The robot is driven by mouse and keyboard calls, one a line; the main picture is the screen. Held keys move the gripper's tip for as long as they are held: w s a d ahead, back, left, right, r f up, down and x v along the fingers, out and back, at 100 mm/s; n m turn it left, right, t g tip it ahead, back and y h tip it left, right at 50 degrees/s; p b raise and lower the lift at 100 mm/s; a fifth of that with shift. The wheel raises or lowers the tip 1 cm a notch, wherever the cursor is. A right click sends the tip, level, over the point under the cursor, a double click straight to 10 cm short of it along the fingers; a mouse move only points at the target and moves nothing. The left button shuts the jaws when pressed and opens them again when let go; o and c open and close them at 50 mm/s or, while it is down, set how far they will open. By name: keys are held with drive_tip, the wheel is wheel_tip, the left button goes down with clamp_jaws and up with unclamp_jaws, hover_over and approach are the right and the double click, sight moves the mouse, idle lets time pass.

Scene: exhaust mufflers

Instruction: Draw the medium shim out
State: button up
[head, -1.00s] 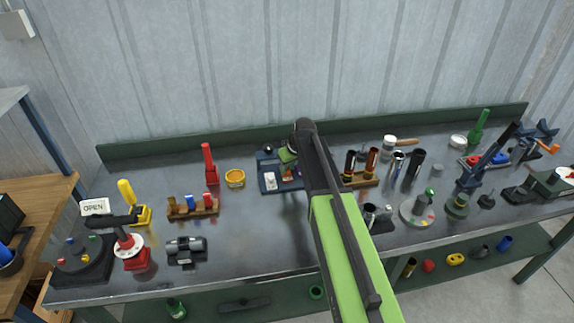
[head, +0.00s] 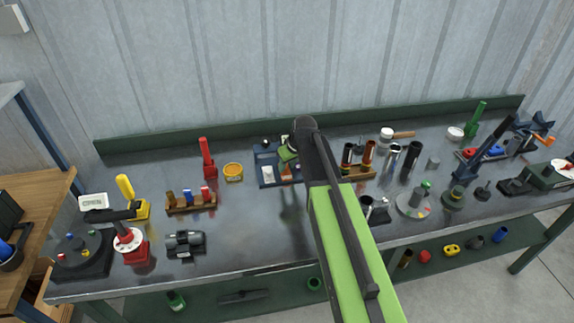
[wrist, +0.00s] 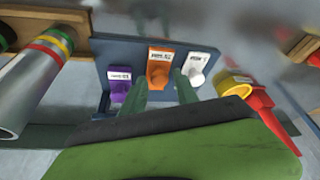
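A blue holder (wrist: 128,54) fills the middle of the wrist view, with three labelled shims in a row. They are a purple shim (wrist: 120,85), an orange shim (wrist: 160,62) in the middle and a white shim (wrist: 197,68). The labels are too small to read surely; the orange one is in the medium place by position. My gripper (wrist: 161,86) is open, with one green finger on each side of the orange shim's lower part. Contact cannot be told. In the head view the holder (head: 264,184) is partly hidden behind my arm.
In the wrist view a striped metal tube (wrist: 38,80) lies left of the holder, and a yellow ring (wrist: 233,84) and a red tool (wrist: 262,108) stand close on the right. In the head view, bare bench (head: 245,220) lies in front of the holder.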

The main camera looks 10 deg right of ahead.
drive_tip(key=p+v, duration=1.4)
drive_tip(key=v, duration=0.2)
drive_tip(key=shift+s+r, duration=0.25)
drive_tip(key=shift+f, duration=0.1)
drive_tip(key=s+a+f+g+b, duration=0.2)
drive_tip(key=s+a+f+b, duration=0.3)
drive_tip(key=s+f+b, duration=0.5)
drive_tip(key=s+d+m+g+h+p, duration=0.1)
drive_tip(key=s+m+g, duration=0.1)
drive_tip(key=s+m, duration=0.2)
drive_tip(key=s, duration=0.3)
drive_tip(key=shift+d+f+m+h, duration=0.3)
drive_tip(key=shift+f+h, duration=0.05)
drive_tip(key=shift+h, duration=0.05)
drive_tip(key=shift+s, duration=0.15)
